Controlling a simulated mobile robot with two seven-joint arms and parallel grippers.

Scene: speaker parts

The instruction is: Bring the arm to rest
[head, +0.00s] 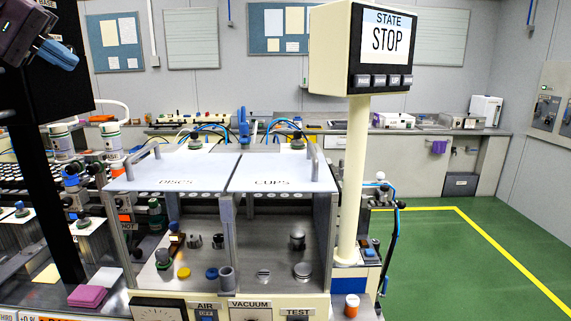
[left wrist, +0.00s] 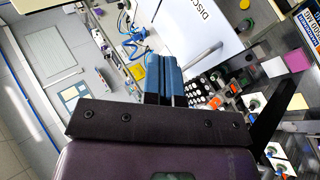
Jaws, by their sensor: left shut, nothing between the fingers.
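My left gripper (head: 62,55) is high at the upper left of the head view, its dark body in front of a black panel. Its blue fingers are together and empty. In the left wrist view the two blue fingers (left wrist: 164,78) lie side by side with nothing held. The gripper is well above and to the left of the two-bay machine. My right gripper is in neither view.
The machine has flat white covers (head: 173,172) marked DISCS and CUPS. A post carries a display box (head: 330,48) reading STOP. A pink block (head: 88,296) lies at lower left. Green floor (head: 440,260) is clear at right.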

